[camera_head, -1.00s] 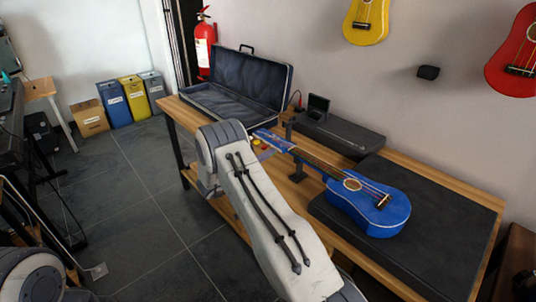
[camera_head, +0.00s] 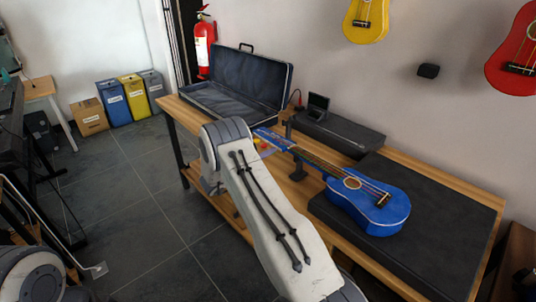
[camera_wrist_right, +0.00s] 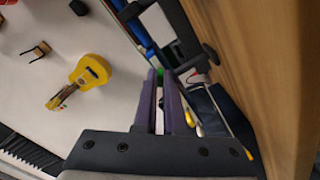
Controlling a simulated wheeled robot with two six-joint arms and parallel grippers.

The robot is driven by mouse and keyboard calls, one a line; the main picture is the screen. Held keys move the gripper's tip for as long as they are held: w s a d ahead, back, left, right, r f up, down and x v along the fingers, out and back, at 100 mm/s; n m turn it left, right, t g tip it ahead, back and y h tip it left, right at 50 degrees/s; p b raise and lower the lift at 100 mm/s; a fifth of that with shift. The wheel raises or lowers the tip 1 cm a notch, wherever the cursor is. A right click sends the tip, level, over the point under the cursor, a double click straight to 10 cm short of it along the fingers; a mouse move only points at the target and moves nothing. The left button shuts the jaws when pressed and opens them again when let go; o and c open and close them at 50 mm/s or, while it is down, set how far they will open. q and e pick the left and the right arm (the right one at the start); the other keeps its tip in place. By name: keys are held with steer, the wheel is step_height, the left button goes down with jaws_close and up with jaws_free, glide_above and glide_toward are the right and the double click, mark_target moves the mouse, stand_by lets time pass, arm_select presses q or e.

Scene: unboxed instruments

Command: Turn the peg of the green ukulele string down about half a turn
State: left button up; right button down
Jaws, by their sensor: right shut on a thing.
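The blue ukulele (camera_head: 368,208) lies with its body on a dark mat and its neck on a black stand, headstock (camera_head: 272,138) toward the suitcase. Its blue headstock edge shows in the right wrist view (camera_wrist_right: 139,28). There my right gripper (camera_wrist_right: 161,76) has its two purple-grey fingers close together at the headstock, with the green peg (camera_wrist_right: 160,72) between their tips. The fingers hide most of that peg. White and yellow pegs (camera_wrist_right: 199,130) show to the right of the fingers. In the head view my forearm hides the right gripper. My left gripper is out of view.
An open dark case (camera_head: 240,85) stands at the bench's far end. A black box (camera_head: 340,133) lies behind the neck. The mat (camera_head: 440,225) covers the near right of the bench. The black neck stand (camera_head: 298,165) is close to the headstock.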

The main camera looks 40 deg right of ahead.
steer(key=m+b, duration=0.1)
steer(key=m, duration=0.2)
steer(key=shift+f+m+b, duration=0.1)
steer(key=shift+m+b, duration=0.2)
steer(key=shift+b, duration=0.05)
steer(key=m+b, duration=0.2)
steer(key=m, duration=0.1)
steer(key=shift+m, duration=0.4)
steer(key=m+b, duration=0.2)
steer(key=m, duration=0.1)
steer(key=shift+m, duration=0.3)
steer(key=m+b, duration=0.3)
steer(key=shift+m, duration=0.3)
steer(key=shift+f+m+b, duration=0.1)
steer(key=shift+m+b, duration=0.65)
steer(key=shift+m, duration=0.15)
steer(key=m+b, duration=0.9)
steer(key=b, duration=0.2)
steer(key=shift+m, duration=0.3)
steer(key=shift+m+b, duration=1.1)
steer(key=shift+b, duration=0.15)
steer(key=shift+r, duration=0.2)
